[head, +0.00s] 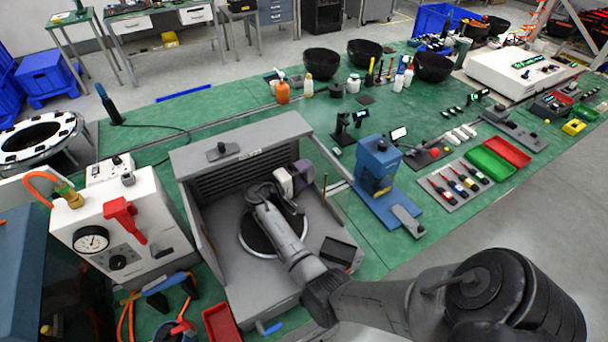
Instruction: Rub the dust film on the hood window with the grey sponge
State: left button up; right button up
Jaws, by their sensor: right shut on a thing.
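The grey hood (225,265) stands on the green bench left of centre, with slatted vents on its back wall. My right arm reaches into it from the lower right. My right gripper (287,186) is inside, near the hood's right wall and above a round dark plate (246,238). It is shut on a small grey-purple block, apparently the grey sponge (300,173), mostly covered by the gripper. I cannot make out the window pane or its dust film, nor whether the sponge touches a surface. My left gripper is not in view.
A white box with a gauge (140,228) stands close left of the hood. A blue press (377,170) stands to its right. A red tray (221,322) lies in front. A dark block (338,252) lies at the hood's right front.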

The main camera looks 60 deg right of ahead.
jog(key=shift+w+a, duration=0.2)
jog(key=shift+a, duration=0.1)
jog(key=v, duration=0.2)
jog(key=b+v, duration=0.1)
jog(key=v, duration=0.1)
jog(key=shift+w, duration=0.3)
jog(key=shift+w+a, duration=0.2)
jog(key=shift+a, duration=0.1)
jog(key=shift+b, duration=0.3)
jog(key=shift+b+v, duration=0.45)
jog(key=shift+v, duration=0.65)
jog(key=shift+w+a, duration=0.25)
jog(key=shift+w, duration=0.05)
jog(key=shift+r, duration=0.1)
